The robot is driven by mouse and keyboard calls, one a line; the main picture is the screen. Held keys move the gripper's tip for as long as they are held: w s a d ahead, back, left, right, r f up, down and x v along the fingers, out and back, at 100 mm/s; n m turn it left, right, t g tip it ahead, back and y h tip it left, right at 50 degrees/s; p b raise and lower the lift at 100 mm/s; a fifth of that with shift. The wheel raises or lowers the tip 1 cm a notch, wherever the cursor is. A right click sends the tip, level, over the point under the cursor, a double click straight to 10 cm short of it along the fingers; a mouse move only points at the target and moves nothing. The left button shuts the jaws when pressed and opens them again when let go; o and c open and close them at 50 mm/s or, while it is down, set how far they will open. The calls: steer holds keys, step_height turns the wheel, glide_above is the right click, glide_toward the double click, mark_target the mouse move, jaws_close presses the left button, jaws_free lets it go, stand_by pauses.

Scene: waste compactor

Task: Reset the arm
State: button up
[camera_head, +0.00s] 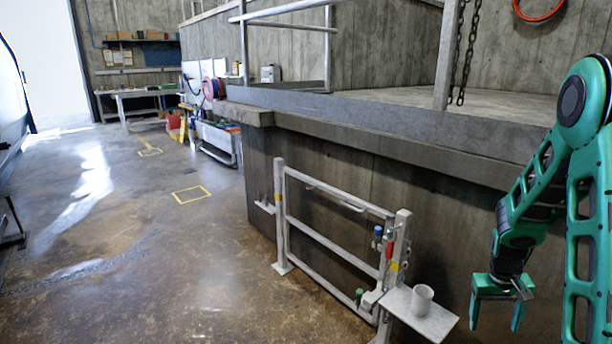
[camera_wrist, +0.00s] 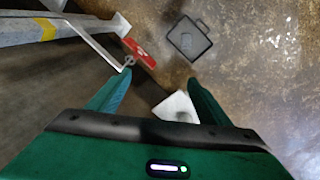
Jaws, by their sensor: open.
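My green arm stands at the right of the head view, bent at the elbow, with its lower part hanging down. My gripper (camera_head: 498,312) points downward at the end of it, to the right of a small shelf. Its two fingers are apart with nothing between them. In the wrist view my gripper (camera_wrist: 155,95) also shows open and empty, its green fingers spread above the floor.
A grey metal gate (camera_head: 340,230) stands before the concrete platform (camera_head: 380,120). A small shelf (camera_head: 420,318) at its right post bears a white cup (camera_head: 422,298). In the wrist view a dark case (camera_wrist: 188,40) lies on the floor. The floor at left is largely clear.

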steer(key=s+a+r+m, duration=0.2)
steer(key=s+a+r, duration=0.2)
steer(key=s+r, duration=0.9)
steer(key=s+a+r+y, duration=0.1)
steer(key=s+a+r, duration=0.2)
steer(key=s, duration=0.3)
steer(key=s+a+r+m+y, duration=0.1)
steer(key=s+a+r, duration=0.2)
steer(key=s, duration=0.4)
steer(key=shift+a+r, duration=0.15)
steer(key=shift+a, duration=0.2)
steer(key=shift+s, duration=0.1)
steer(key=shift+c, duration=0.6)
